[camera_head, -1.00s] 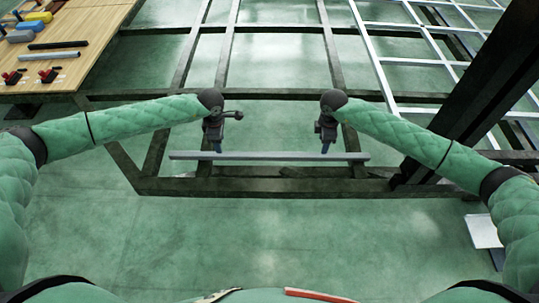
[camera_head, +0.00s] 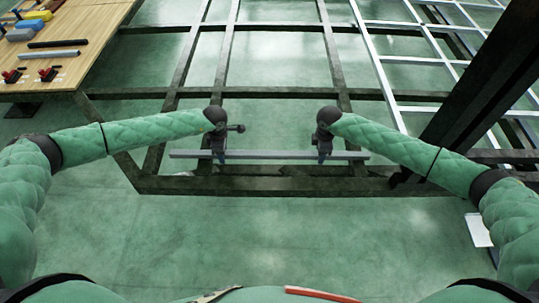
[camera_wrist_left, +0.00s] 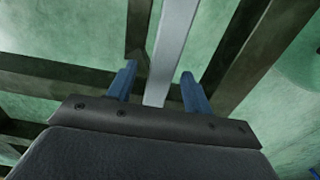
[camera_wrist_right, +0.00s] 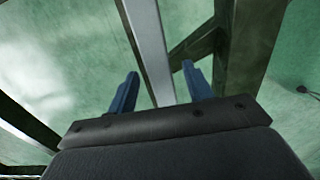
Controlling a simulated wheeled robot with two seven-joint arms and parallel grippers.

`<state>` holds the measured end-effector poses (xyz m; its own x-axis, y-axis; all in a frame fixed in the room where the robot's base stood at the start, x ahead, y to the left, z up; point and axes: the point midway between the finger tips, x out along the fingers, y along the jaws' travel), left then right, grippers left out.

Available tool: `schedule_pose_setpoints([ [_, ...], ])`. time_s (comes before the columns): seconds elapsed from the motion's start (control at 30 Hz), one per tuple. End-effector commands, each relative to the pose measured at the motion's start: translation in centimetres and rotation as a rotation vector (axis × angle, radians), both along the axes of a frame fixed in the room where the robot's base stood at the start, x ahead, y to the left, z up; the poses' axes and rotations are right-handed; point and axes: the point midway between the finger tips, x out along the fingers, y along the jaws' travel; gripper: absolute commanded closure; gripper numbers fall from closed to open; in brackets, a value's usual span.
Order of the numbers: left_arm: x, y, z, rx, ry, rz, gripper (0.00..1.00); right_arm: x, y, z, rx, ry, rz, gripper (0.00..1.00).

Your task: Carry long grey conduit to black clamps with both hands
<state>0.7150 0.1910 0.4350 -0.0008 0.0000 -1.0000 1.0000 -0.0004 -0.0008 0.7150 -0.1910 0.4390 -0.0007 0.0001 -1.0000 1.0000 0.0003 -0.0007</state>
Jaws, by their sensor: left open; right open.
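The long grey conduit (camera_head: 270,155) lies level, left to right, just above the near beam of the dark frame in the head view. My left gripper (camera_head: 219,158) is over its left half, and my right gripper (camera_head: 324,157) is over its right part. Both are open. In the left wrist view the conduit (camera_wrist_left: 174,45) runs between the spread blue fingers. In the right wrist view the conduit (camera_wrist_right: 150,45) also runs between the fingers, nearer the right one. I cannot make out the black clamps on the frame.
A wooden table (camera_head: 95,40) at the top left holds small red-and-black pieces (camera_head: 48,74), a grey bar (camera_head: 49,54) and a dark bar (camera_head: 58,43). A thick dark post (camera_head: 485,90) stands at the right, close to my right arm. White rails (camera_head: 445,60) lie behind it.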

Motion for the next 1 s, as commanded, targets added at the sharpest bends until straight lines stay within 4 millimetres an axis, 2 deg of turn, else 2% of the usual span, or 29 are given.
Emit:
schedule_pose_setpoints([
  [0.3, 0.0, 0.04, -0.18, 0.0, 0.0, 0.001, 0.49, 0.0, 0.0, -0.16, 0.0, 0.0, 0.0, 0.49],
  [0.57, 0.0, 0.05, -0.17, 0.0, 0.0, 0.001, 1.0, 0.01, -0.01, -0.14, 0.0, 0.0, 0.0, 1.0],
  [1.0, 0.04, 0.05, 0.03, 0.0, 0.0, 0.001, 1.0, 0.05, -0.02, 0.07, 0.0, -0.001, -0.001, 1.0],
])
